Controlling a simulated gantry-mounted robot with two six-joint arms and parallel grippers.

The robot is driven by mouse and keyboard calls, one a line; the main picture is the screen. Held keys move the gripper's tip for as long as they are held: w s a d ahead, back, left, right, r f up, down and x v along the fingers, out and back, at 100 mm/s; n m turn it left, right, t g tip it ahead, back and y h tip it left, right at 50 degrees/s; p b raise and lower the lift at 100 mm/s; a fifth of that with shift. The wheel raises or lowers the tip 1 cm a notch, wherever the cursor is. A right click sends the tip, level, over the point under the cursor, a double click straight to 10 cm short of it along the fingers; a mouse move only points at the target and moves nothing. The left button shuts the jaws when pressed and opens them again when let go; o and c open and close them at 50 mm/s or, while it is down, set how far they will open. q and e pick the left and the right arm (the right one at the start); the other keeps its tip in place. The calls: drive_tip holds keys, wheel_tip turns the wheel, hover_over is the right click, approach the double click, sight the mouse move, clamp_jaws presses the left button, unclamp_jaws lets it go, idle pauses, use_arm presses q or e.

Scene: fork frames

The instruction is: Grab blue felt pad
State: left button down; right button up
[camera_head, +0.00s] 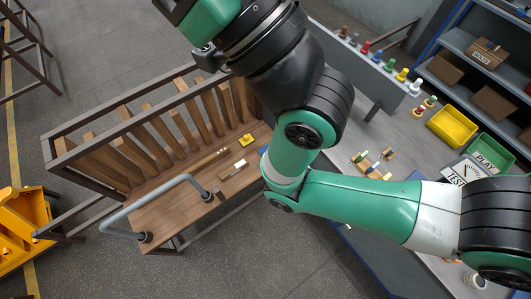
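A small blue patch (264,150) shows at the right end of the wooden bench seat, right beside my green and black arm. My arm covers most of that spot. The patch may be the blue felt pad, but too little of it shows to tell its shape. One arm fills the middle and right of the view, and its upper links run out past the top edge. No gripper fingers can be made out. My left arm does not show.
The slatted wooden bench (160,209) holds a yellow object (246,140), a small white block (240,164) and a grey curved handle (160,200). At the right, a grey worktable (400,135) carries coloured pegs, a yellow bin (452,127) and a green bin (490,152). Shelves stand behind.

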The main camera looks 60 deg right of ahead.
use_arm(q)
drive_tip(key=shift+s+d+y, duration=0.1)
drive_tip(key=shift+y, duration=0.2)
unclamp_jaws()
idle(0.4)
